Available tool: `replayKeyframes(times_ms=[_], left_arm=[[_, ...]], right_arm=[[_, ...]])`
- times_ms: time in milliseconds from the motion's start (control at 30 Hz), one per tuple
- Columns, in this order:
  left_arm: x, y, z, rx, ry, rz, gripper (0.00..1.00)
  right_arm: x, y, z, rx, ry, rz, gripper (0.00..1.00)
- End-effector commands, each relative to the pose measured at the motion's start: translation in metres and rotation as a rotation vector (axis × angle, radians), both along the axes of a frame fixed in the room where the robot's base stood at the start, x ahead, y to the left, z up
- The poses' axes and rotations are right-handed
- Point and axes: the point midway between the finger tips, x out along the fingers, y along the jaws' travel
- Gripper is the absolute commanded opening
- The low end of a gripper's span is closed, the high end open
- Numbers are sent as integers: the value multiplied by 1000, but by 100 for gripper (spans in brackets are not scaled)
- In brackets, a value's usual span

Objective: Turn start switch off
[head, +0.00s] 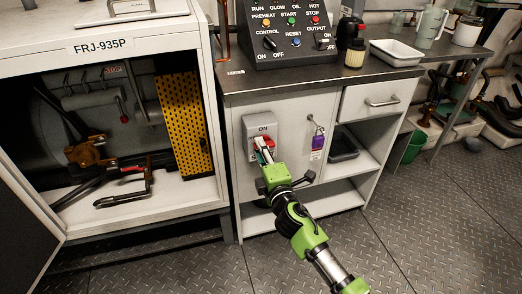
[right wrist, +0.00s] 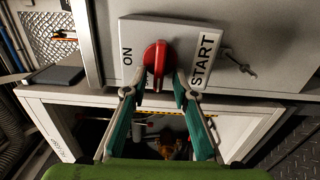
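The start switch is a grey box on the white cabinet front, with a red knob (right wrist: 155,58). In the right wrist view, the plate (right wrist: 139,28) reads ON to the left of the knob and START to the right. The knob's long handle lies roughly up and down in that view, between the two labels. In the head view the switch box (head: 261,127) shows ON at its top, and my gripper partly hides the knob. My right gripper (right wrist: 157,84) is open, its fingertips at either side of the knob's near end; contact is unclear. My left gripper is out of view.
A purple-tagged key (head: 318,141) hangs right of the switch. A control panel (head: 291,30), bottles and a white tray (head: 397,52) stand on the countertop above. An open cabinet (head: 128,213) with machinery is at left. The floor at right is clear.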

Motion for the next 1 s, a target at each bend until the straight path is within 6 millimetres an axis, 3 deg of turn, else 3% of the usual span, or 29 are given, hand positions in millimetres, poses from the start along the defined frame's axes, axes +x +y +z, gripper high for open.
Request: replayKeyframes(times_ms=[367,800,1000], left_arm=[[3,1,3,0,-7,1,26],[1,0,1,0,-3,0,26],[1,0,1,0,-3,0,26]], right_arm=[[-11,-4,0,1,0,-1,26],[-88,-29,-1,1,1,1,26],[-109,-36,0,1,1,0,26]])
